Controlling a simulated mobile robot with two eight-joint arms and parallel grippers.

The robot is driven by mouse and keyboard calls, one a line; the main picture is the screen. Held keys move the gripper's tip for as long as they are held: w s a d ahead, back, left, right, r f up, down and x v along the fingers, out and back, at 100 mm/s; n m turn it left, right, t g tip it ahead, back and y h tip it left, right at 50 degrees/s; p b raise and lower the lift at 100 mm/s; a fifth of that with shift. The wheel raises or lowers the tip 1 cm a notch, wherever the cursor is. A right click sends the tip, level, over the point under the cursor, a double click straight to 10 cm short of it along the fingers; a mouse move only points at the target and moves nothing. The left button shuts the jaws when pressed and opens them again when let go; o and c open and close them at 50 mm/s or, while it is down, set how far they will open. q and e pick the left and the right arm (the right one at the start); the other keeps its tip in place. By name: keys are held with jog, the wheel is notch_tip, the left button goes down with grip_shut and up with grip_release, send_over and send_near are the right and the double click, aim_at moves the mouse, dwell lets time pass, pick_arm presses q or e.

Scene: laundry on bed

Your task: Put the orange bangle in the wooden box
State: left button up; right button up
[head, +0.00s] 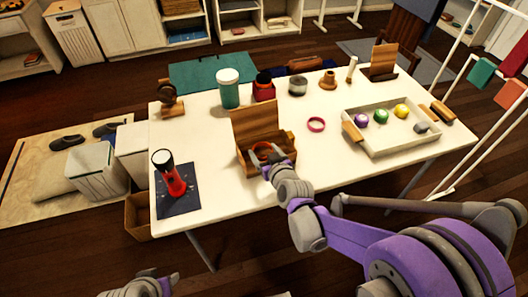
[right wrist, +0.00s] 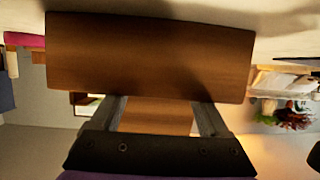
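The wooden box (head: 283,140) stands open on the white table, with its lid (head: 254,119) raised at the back. An orange-red ring, which looks like the orange bangle (head: 262,145), shows inside the box, partly hidden by my right gripper. My right gripper (head: 266,157) is at the box's front, its fingers reaching over the opening. In the right wrist view its fingers (right wrist: 162,108) are spread apart with a brown wooden surface (right wrist: 150,55) beyond them; no bangle shows there. My left gripper (head: 142,284) is low at the bottom left, away from the table.
A pink bangle (head: 316,124) lies right of the box. A pale tray (head: 378,149) holding several coloured balls stands further right. A red flashlight (head: 174,181) stands on a dark cloth at left. A teal-white jar (head: 229,91) and other items stand behind. The table's front right is clear.

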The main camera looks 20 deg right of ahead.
jog(key=shift+s+p, duration=0.15)
jog(key=shift+p, duration=0.2)
jog(key=r+p+v, duration=0.1)
jog(key=p+v, duration=0.2)
jog(key=v, duration=0.8)
jog(key=s+d+f+g, duration=0.1)
jog(key=s+g, duration=0.3)
jog(key=s, duration=0.5)
jog(key=s+d+f+m+g+h, duration=0.1)
jog(key=s+f+g, duration=0.1)
jog(key=s+g, duration=0.3)
jog(key=s, duration=0.4)
jog(key=shift+s+f, duration=0.25)
jog(key=shift+f, duration=0.15)
